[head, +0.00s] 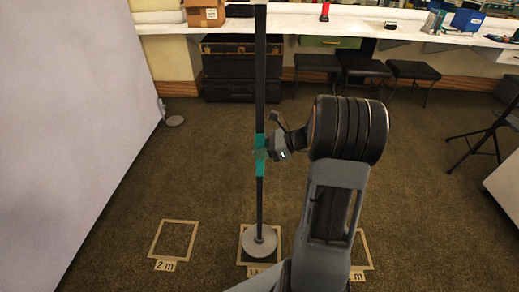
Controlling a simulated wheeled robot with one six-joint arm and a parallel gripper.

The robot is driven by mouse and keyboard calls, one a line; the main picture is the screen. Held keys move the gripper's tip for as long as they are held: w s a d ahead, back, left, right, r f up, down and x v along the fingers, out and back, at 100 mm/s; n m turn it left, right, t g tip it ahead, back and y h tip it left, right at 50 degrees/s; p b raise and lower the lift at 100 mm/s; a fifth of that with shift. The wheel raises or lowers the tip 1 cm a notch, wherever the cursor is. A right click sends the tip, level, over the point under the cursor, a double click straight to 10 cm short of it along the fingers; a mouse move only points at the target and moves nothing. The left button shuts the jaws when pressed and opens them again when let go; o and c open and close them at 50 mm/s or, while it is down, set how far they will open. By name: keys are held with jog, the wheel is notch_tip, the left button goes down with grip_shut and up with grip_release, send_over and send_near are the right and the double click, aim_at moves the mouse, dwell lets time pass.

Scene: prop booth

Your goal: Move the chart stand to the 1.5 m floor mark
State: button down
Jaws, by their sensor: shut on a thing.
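The chart stand is a tall, thin black pole (260,75) with a teal grip section (260,171) and a round grey base (259,242). It looks upright, and its top runs out of the head view. My gripper (262,154) is shut on the teal section from the right. The base appears inside the middle floor square (239,249), whose label is partly hidden but starts like 1.5. I cannot tell whether the base touches the floor. The 2 m square (153,245) is empty at left. Another square (366,252) at right is mostly hidden by my arm.
A large pale panel (60,120) stands along the left. A long white counter (390,30) crosses the back, with black cases (240,68) and dark stools (413,70) below. A folding chair (490,130) stands at right. The carpet (200,150) around the stand is clear.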

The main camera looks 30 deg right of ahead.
aim_at(261, 161)
jog(key=shift+f+b, duration=0.95)
jog(key=shift+f, duration=1.5)
dwell(2.2)
jog(key=c, duration=1.1)
grip_release()
jog(key=o, duration=0.4)
jog(key=shift+f, duration=0.1)
jog(key=shift+s+d, duration=0.1)
jog(key=p+v, duration=0.3)
jog(key=v, duration=1)
jog(key=shift+s+d+r+p, duration=0.2)
jog(key=shift+d+p, duration=0.05)
jog(key=shift+p, duration=0.05)
